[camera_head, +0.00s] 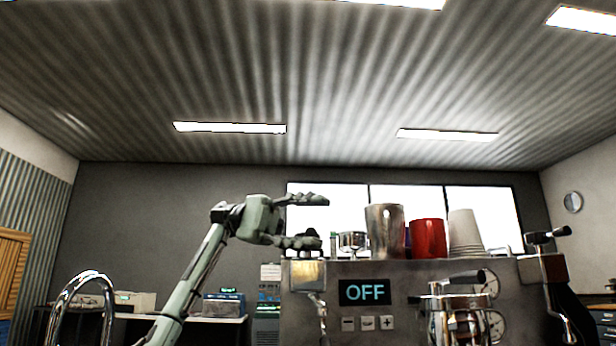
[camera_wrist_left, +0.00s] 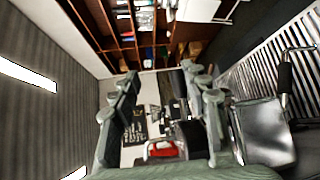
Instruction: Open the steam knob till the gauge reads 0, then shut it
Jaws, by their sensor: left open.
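My left gripper (camera_head: 322,221) is open, with one finger above the other, at the upper left corner of the espresso machine (camera_head: 420,275). It also shows open in the left wrist view (camera_wrist_left: 160,82), with nothing clearly between its fingers. A black-ended knob (camera_head: 562,231) stands at the machine's upper right, above a steam wand. My right gripper is not in view.
A display (camera_head: 364,292) on the machine reads OFF. A metal cup (camera_head: 384,232), a red cup (camera_head: 428,239) and stacked pale cups (camera_head: 465,234) stand on top, right of the gripper. A curved chrome tap (camera_head: 82,290) is at lower left.

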